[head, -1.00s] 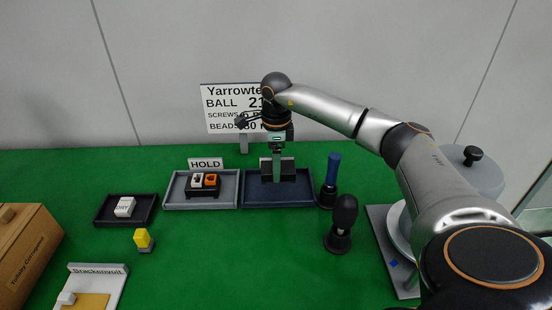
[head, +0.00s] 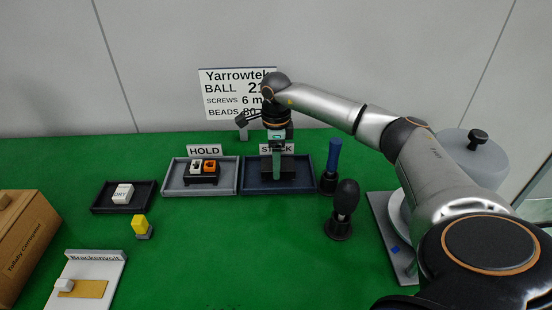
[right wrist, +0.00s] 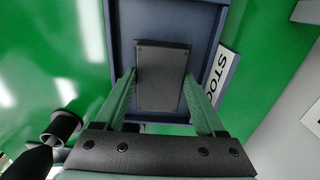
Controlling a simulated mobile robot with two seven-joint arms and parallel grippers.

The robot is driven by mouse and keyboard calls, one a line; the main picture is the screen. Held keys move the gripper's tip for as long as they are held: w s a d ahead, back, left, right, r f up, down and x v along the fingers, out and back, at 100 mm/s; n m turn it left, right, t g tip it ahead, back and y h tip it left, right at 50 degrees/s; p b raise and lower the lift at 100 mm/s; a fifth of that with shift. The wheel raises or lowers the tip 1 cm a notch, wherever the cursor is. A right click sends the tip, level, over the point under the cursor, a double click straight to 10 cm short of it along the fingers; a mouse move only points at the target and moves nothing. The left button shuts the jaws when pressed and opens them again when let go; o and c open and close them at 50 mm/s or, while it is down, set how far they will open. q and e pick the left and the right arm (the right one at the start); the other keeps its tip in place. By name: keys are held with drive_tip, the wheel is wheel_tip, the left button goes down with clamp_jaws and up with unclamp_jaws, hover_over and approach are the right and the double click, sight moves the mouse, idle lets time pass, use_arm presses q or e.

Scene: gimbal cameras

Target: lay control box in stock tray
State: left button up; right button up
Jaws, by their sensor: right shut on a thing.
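The dark control box (head: 290,171) is between the green fingers of my right gripper (head: 277,172). It is over the navy stock tray (head: 310,187), within its rim as seen from the head. In the right wrist view the box (right wrist: 163,75) shows a plain dark face with small corner screws, and the tray wall (right wrist: 213,20) surrounds it. The fingers of the right gripper (right wrist: 165,98) close on its two sides. I cannot tell whether the box touches the tray floor. My left gripper is not in view.
The grey HOLD tray (head: 229,190), holding a black block with white and orange parts (head: 204,167), adjoins on the left. A blue-handled tool (head: 333,157) and a black knobbed tool (head: 343,205) stand to the right. A small dark tray (head: 146,201) lies further left.

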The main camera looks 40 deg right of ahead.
drive_tip(key=shift+f, duration=0.6)
drive_tip(key=o, duration=1.5)
wheel_tip(320, 180, up, 13)
drive_tip(key=shift+f+p, duration=0.2)
drive_tip(key=shift+p, duration=0.1)
